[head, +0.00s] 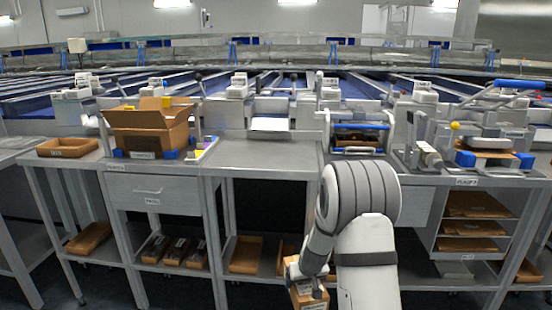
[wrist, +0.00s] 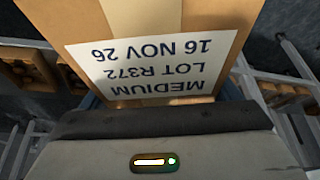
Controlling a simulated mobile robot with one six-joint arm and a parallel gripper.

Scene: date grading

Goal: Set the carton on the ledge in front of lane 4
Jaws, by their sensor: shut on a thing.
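My gripper (head: 305,277) is low in front of the middle bench, at the bottom of the head view. It is shut on a brown cardboard carton (head: 310,298), whose lower part is cut off by the frame. In the wrist view the carton (wrist: 205,25) fills the top middle, with a tape strip. Its white label (wrist: 150,65) reads MEDIUM, LOT R372, 16 NOV 26, upside down. Ledges such as the grey bench top (head: 265,153) run before the sorting lanes. I cannot read any lane number, so I cannot tell which is lane 4.
An open carton (head: 148,132) stands on the left bench beside a shallow brown tray (head: 67,147). A blue-handled device (head: 358,136) and a lever press (head: 485,150) occupy the right benches. Shelves below hold brown boxes (head: 246,254). The middle bench top is mostly clear.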

